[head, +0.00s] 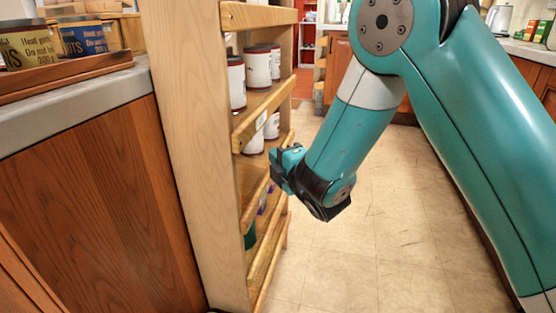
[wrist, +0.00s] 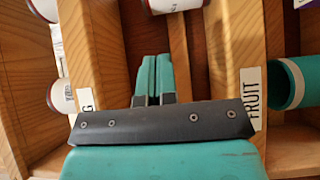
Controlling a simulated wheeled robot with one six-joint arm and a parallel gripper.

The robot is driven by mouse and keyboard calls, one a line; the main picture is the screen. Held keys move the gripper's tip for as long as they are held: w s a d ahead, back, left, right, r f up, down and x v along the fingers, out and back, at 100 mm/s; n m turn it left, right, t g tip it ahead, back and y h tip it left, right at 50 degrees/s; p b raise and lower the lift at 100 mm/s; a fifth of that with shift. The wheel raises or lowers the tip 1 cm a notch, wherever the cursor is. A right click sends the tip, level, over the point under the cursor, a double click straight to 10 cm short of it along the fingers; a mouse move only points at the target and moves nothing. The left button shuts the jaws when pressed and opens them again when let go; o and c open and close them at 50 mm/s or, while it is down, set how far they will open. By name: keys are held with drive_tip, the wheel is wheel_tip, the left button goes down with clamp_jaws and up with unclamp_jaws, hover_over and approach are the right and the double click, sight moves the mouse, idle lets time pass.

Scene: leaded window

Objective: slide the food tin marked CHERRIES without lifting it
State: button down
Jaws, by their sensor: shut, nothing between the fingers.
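No tin in view shows a readable CHERRIES mark, so I cannot tell which one it is. White tins with dark red rims stand on the wooden rack, on the upper shelf (head: 237,82) and on the shelf below (head: 253,142). In the wrist view, parts of white tins show at the top (wrist: 172,5) and left (wrist: 62,95), and a green tin (wrist: 288,83) is at the right. My gripper (wrist: 153,78) has its two teal fingers together, with nothing between them. In the head view my gripper (head: 284,168) is at the rack's open front, below the second shelf's rail.
The rack's front rails (head: 262,113) run across the shelf edges; one label reads FRUIT (wrist: 251,97). A counter at left holds a wooden tray (head: 75,75) with tins. The floor (head: 370,230) right of the rack is clear.

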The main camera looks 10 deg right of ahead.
drive_tip(key=s+d+r+m+g, duration=0.1)
drive_tip(key=s+r+m+g, duration=0.2)
drive_tip(key=s, duration=1.4)
drive_tip(key=s+r+m+g+h, duration=0.1)
drive_tip(key=s+r+m+g, duration=0.2)
drive_tip(key=s+m+g, duration=0.8)
drive_tip(key=s+g, duration=0.3)
drive_tip(key=s, duration=0.3)
drive_tip(key=shift+d, duration=0.35)
drive_tip(key=shift+r, duration=0.1)
